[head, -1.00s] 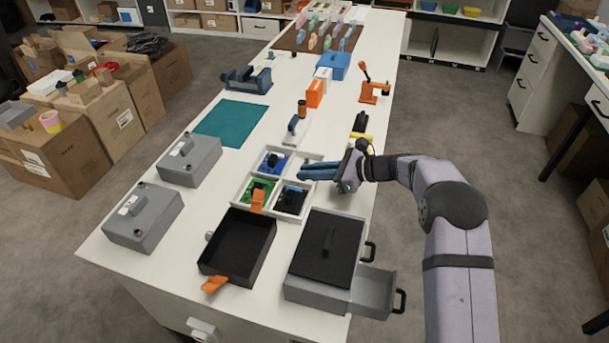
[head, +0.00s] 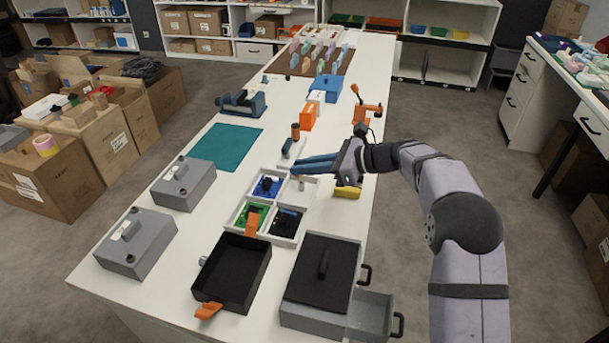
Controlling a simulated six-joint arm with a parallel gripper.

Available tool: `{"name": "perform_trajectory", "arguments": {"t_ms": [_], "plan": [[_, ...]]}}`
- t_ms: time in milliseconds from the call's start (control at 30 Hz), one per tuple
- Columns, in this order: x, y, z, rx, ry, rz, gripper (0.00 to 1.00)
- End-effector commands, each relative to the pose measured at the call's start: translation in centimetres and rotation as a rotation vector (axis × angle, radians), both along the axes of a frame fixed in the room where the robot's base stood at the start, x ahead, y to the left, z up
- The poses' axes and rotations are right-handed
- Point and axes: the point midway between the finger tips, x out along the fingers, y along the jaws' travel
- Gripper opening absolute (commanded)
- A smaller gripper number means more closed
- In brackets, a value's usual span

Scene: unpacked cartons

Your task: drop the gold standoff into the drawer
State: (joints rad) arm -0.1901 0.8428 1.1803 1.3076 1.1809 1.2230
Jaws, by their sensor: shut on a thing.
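My gripper (head: 294,168), with blue fingers, is above the far right compartment of the white divided tray (head: 236,217). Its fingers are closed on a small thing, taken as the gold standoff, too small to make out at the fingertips. The drawer (head: 372,313) is grey and pulled open on the right side of the grey cabinet with a black top (head: 322,270), at the front right of the table. The drawer's visible inside looks empty. My gripper is well behind the drawer and to its left.
A black open bin (head: 233,272) with an orange handle stands left of the cabinet. Blue, green and black boards lie in the tray; a small grey peg (head: 301,185) shows in its far right compartment. A yellow item (head: 347,192) lies beneath my wrist.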

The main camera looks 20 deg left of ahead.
Motion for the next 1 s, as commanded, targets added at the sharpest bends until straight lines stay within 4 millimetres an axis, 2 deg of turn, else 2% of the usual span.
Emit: {"name": "perform_trajectory", "arguments": {"t_ms": [367, 567, 767, 1000], "plan": [[0.0, 0.0, 0.3, 0.0, 0.0, -0.001, 0.0], [0.8, -1.3, 1.5, 0.0, 0.0, -0.025, 0.0], [3.0, -5.5, 4.5, 0.0, -0.001, -0.098, 0.0], [6.0, -13.5, 8.7, -0.001, 0.002, -0.235, 0.0]]}}
